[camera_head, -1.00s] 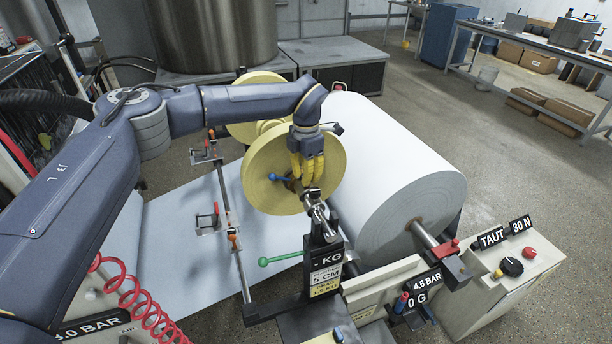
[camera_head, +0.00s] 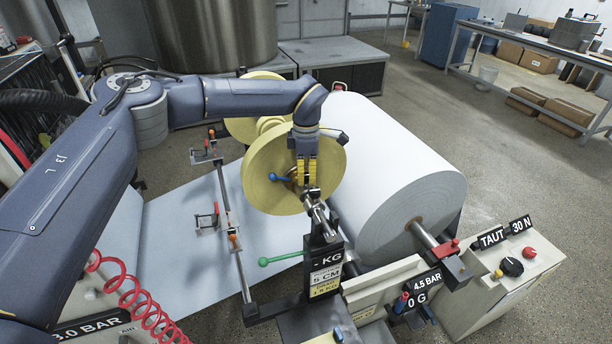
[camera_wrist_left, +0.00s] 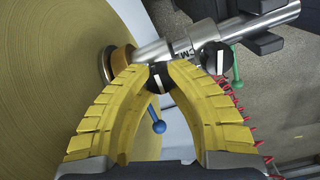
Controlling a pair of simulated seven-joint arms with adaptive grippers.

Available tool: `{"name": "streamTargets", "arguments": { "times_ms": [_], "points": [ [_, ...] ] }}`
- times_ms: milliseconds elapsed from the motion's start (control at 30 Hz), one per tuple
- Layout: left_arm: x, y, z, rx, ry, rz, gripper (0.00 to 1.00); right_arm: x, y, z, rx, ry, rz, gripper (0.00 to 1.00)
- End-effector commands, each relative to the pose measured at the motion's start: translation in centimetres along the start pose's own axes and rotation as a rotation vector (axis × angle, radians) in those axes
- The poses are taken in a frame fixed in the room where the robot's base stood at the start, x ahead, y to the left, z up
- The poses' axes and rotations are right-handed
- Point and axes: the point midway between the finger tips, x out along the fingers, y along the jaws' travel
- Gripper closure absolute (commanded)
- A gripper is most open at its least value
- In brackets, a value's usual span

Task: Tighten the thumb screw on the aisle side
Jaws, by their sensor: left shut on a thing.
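My left gripper (camera_head: 306,187) reaches down from above at the shaft in front of the yellow roll (camera_head: 262,180). In the left wrist view its yellow fingers (camera_wrist_left: 160,68) are closed at their tips on a black thumb screw (camera_wrist_left: 161,82) with a white mark. The screw sits beside the steel shaft (camera_wrist_left: 185,45); the fingertips partly hide it. A second black knob with a white mark (camera_wrist_left: 216,57) sits further along the shaft, apart from the fingers. In the head view the gripped screw is too small and covered to make out. My right gripper is not in view.
A blue ball-ended lever (camera_head: 280,178) lies close to the fingers, and a green one (camera_head: 264,261) is lower. A large white paper roll (camera_head: 395,165) stands to the right. A red coiled hose (camera_head: 135,300) hangs at lower left. The floor beyond the roll is open.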

Motion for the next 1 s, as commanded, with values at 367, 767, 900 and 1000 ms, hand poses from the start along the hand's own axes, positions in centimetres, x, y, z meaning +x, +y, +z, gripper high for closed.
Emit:
{"name": "streamTargets", "arguments": {
  "times_ms": [367,767,900,1000],
  "points": [
    [-0.06,0.04,0.01,0.001,-0.001,0.001,0.81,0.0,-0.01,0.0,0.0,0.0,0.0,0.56],
    [-0.01,-0.03,0.01,0.001,0.0,-0.001,0.5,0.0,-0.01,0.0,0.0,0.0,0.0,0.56],
    [0.0,-0.07,0.02,0.001,0.0,-0.002,0.5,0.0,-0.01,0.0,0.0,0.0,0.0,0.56],
    [-0.02,-0.08,0.03,0.002,0.0,-0.002,0.5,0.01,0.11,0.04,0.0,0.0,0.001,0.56]
  ]
}}
